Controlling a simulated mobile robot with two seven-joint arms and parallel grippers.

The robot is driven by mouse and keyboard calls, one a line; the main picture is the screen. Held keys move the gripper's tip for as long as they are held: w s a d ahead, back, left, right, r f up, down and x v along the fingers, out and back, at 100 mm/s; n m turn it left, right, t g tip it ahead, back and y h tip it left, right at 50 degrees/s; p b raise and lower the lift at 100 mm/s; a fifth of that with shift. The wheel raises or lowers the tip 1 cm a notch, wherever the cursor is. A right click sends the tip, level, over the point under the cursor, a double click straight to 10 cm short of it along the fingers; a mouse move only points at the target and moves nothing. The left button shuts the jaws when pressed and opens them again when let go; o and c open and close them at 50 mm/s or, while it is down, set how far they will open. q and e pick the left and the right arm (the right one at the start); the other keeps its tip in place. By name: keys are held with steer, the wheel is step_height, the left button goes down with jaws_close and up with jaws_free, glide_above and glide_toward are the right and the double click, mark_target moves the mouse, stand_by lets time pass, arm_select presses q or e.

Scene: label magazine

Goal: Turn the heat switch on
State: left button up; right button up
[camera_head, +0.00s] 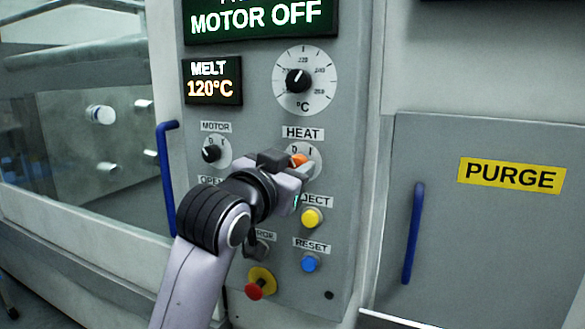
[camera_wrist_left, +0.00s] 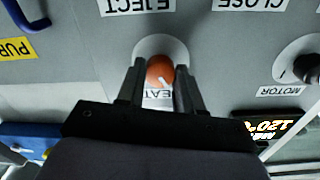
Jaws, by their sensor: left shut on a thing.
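The heat switch is an orange knob (camera_head: 299,160) on a round pale dial, under the HEAT label (camera_head: 303,133) of the grey control panel. The dial shows a 0 and an I mark. My left gripper (camera_head: 290,168) is at the knob and covers its lower left part. In the left wrist view, which is upside down, the orange knob (camera_wrist_left: 159,70) sits between the two dark fingers of my left gripper (camera_wrist_left: 160,66), shut on it. A white mark shows on the knob, but I cannot tell which dial mark it points to. My right gripper is not in view.
The motor switch (camera_head: 211,153), yellow eject button (camera_head: 312,218), blue reset button (camera_head: 310,263) and red emergency button (camera_head: 255,289) are close by. Blue handles stand left (camera_head: 167,175) and right (camera_head: 413,232) of the panel. The displays read MOTOR OFF and MELT 120°C.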

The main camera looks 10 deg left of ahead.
arm_select(q)
steer(key=m, duration=0.6)
steer(key=shift+m, duration=0.4)
steer(key=m, duration=0.5)
steer(key=shift+m, duration=0.7)
steer(key=o, duration=1)
steer(key=shift+o, duration=0.2)
steer(key=b+v, duration=0.1)
steer(key=v, duration=0.6)
